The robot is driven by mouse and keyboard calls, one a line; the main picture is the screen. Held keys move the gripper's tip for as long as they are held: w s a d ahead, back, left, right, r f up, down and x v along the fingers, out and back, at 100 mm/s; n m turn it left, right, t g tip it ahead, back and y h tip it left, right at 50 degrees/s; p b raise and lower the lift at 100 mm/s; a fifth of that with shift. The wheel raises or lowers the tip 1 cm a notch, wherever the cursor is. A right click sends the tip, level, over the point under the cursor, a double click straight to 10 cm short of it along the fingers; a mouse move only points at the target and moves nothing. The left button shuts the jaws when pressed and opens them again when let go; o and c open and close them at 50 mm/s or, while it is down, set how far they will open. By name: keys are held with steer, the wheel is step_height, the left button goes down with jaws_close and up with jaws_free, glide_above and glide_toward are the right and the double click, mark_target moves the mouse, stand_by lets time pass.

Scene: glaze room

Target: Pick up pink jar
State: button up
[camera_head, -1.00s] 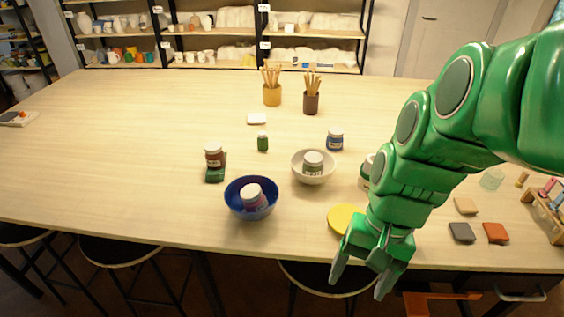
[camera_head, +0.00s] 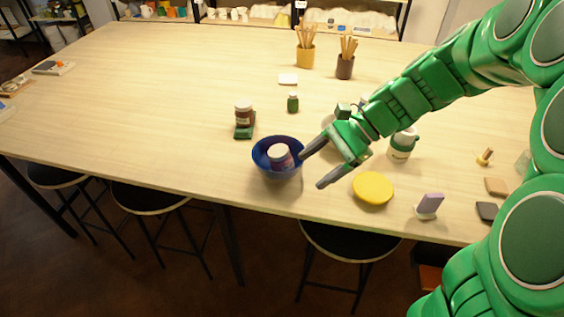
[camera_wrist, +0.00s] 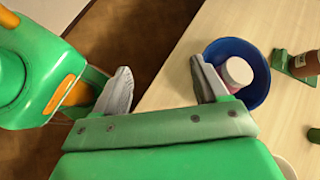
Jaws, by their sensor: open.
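The pink jar (camera_head: 281,158), with a pale lid and a pinkish-purple body, sits inside the blue bowl (camera_head: 261,169) near the table's front edge. In the wrist view the jar (camera_wrist: 238,73) shows its white lid and pink side inside the bowl (camera_wrist: 262,92). My gripper (camera_head: 312,169) is open and empty, just right of the bowl. In the wrist view the gripper (camera_wrist: 160,75) has its fingers wide apart. One finger overlaps the bowl's rim in the picture, beside the jar; I cannot tell whether it touches.
A yellow disc (camera_head: 373,189) lies right of my gripper, with a purple-topped piece (camera_head: 429,206) beyond it. A white-and-green jar (camera_head: 401,145) stands behind. The table's left half is mostly clear.

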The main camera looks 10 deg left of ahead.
mark_target(281, 150)
steer(key=w+a+f+m+y, duration=0.2)
steer(key=w+m, duration=0.1)
steer(key=w, duration=0.4)
steer(key=w+a+f+m+y, duration=0.2)
steer(key=w+m, duration=0.1)
steer(key=w, duration=0.3)
steer(key=shift+t, duration=0.3)
steer(key=shift+f+x, duration=0.15)
steer(key=shift+x, duration=1.75)
steer(key=shift+f+x, duration=0.1)
steer(key=shift+x, duration=1.75)
steer(key=shift+d, duration=0.1)
steer(key=shift+c, duration=0.2)
jaws_close()
